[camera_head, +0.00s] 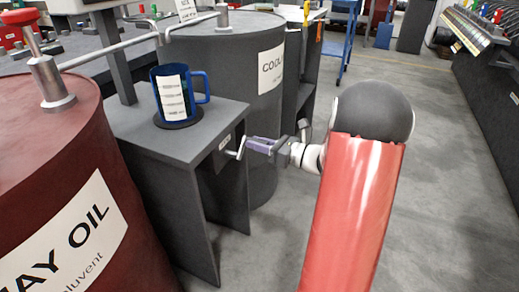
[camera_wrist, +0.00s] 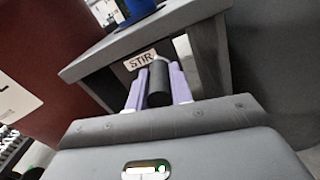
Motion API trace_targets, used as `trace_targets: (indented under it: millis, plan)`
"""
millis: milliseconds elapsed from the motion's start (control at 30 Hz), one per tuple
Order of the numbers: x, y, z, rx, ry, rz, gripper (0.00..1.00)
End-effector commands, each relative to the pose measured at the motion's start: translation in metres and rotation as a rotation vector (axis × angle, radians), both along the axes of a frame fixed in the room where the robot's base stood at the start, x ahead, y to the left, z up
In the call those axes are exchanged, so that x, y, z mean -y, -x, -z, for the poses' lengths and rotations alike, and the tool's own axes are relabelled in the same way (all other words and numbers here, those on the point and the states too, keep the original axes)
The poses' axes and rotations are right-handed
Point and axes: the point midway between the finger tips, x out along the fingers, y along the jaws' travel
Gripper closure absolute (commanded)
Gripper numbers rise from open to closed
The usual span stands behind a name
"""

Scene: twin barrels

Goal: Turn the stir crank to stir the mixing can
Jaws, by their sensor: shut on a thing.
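The blue mixing can (camera_head: 174,96) stands upright on a dark round pad on top of a grey stand (camera_head: 130,128). The can has a white label with lines and a handle on its right. The stir crank (camera_head: 238,150) sticks out from the stand's right side. My gripper (camera_head: 252,145) reaches it from the right and is shut on the crank's handle. In the wrist view, the dark cylindrical grip of the stir crank (camera_wrist: 160,84) lies between my two lilac fingers, below a STIR label (camera_wrist: 140,60). The inside of the can is hidden.
A dark red barrel (camera_head: 70,190) with an oil label stands at the left, and a grey barrel (camera_head: 235,65) stands behind the stand. Metal spigot pipes (camera_head: 110,48) cross above at the left. A machine bench (camera_head: 490,110) is at the right. Open floor (camera_head: 440,200) lies between.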

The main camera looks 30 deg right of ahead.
Motion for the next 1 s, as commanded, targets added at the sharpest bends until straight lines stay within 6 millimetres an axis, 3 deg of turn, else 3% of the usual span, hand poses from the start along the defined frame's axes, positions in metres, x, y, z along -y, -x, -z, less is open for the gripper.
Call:
trace_targets:
  millis: [1000]
  plan:
    - [-0.036, 0.028, -0.007, 0.591, 0.757, -0.002, 1.0]
